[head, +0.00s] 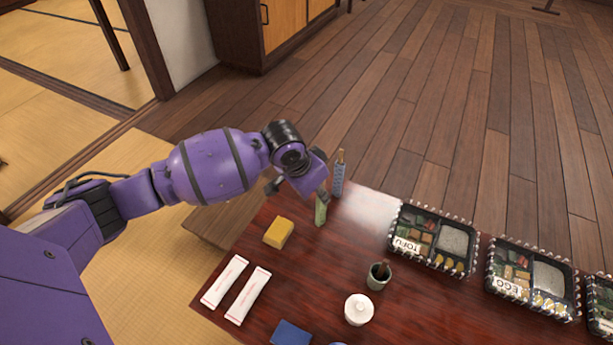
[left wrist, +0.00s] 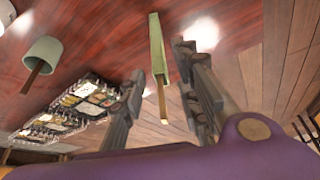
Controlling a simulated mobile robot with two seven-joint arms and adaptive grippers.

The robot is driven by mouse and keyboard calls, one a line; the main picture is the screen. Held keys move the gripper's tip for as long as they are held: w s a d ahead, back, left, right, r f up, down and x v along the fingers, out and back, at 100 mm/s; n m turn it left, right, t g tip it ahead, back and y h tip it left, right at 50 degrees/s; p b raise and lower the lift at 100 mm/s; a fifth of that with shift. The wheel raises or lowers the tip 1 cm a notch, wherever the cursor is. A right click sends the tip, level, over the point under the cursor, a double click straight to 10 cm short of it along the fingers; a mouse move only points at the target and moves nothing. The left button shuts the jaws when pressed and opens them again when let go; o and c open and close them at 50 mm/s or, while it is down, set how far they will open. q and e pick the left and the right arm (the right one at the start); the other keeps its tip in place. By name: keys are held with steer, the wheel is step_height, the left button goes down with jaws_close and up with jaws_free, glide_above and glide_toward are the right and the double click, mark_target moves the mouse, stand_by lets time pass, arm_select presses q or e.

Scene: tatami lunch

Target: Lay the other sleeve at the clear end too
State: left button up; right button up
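A green sleeve (head: 321,210) with a wooden tip lies near the table's far edge. It also shows in the left wrist view (left wrist: 156,45). My left gripper (head: 298,191) is low over the far left corner of the table. Its fingers are apart, and in the left wrist view (left wrist: 160,65) the green sleeve runs between them, with no clear contact on both sides. My right gripper is not in view.
A yellow block (head: 278,232), two white packets (head: 236,290), a blue item (head: 291,333), a white lidded pot (head: 358,310) and a green cup (head: 378,277) stand on the table (head: 325,260). Lunch boxes marked TOFU (head: 432,240) and EGG (head: 530,279) line the right.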

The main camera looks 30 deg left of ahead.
arm_select(q)
steer(key=p+v, duration=0.2)
steer(key=v, duration=0.5)
steer(key=shift+s+r, duration=0.15)
steer(key=shift+r, duration=0.2)
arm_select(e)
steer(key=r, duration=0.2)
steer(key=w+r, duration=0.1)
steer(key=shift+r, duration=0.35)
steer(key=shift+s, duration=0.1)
